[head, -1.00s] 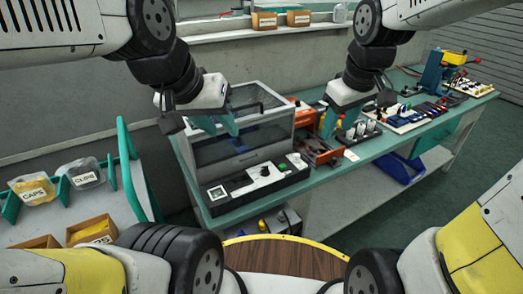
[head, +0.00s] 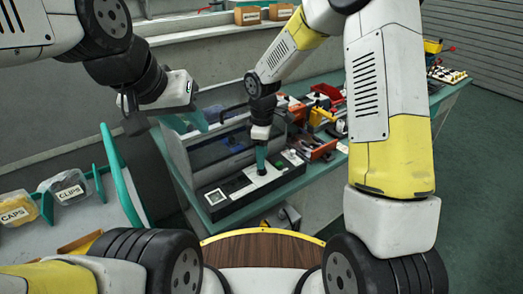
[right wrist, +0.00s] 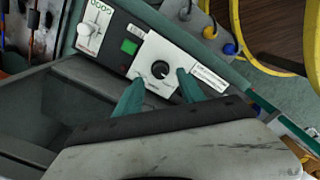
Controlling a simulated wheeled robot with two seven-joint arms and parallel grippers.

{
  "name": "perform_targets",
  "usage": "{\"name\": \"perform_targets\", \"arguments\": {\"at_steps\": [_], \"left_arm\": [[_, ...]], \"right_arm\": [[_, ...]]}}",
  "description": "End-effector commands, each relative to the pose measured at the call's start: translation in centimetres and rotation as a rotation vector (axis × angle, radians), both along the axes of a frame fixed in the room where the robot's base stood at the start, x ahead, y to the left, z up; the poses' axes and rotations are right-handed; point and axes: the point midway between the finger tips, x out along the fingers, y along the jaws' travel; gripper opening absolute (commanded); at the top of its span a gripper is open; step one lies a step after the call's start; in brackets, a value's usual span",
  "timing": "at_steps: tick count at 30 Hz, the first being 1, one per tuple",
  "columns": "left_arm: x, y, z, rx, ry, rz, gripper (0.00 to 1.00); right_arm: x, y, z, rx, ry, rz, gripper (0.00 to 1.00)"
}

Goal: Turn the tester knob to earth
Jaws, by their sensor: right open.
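The tester (head: 230,205) is a dark-fronted box with a raised clear lid on the teal bench. Its black round knob (right wrist: 160,69) sits on a white plate in the right wrist view. The knob's pale mark and the plate's print are too small to read. My right gripper (right wrist: 160,77) is open, its green fingertips on either side of the knob, not visibly touching it. In the head view my right gripper (head: 262,168) points down at the panel and hides the knob. My left gripper (head: 190,124) is open and empty, raised left of the tester.
Orange tools and trays (head: 318,145) stand right of the tester. A trolley with a CAPS bin (head: 18,210) and a CLIPS bin (head: 70,188) is at left.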

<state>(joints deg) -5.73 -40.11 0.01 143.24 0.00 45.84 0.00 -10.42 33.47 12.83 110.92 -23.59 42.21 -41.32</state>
Motion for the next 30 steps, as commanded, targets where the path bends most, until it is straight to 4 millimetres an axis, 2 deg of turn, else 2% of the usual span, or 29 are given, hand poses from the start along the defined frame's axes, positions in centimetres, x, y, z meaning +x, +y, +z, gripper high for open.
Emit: {"name": "perform_targets", "arguments": {"at_steps": [3, 7, 18, 25, 30], "left_arm": [[0.0, 0.0, 0.0, 0.0, 0.0, 0.0, 0.33], [0.0, 0.0, 0.0, 0.0, 0.0, 0.0, 0.33], [0.0, 0.0, 0.0, 0.0, 0.0, 0.0, 0.33], [0.0, 0.0, 0.0, 0.0, 0.0, 0.0, 0.33], [0.0, 0.0, 0.0, 0.0, 0.0, 0.0, 0.33]], "right_arm": [[-0.1, 0.0, -2.0, -0.001, 0.003, 0.0, 0.46], [0.0, 0.0, -3.3, -0.001, 0.001, 0.0, 0.46], [0.0, 0.0, -4.0, 0.001, 0.0, -0.001, 0.46], [0.0, 0.0, -4.0, 0.001, 0.0, -0.002, 0.01], [0.0, 0.0, -4.0, 0.001, -0.001, -0.003, 0.0]]}}
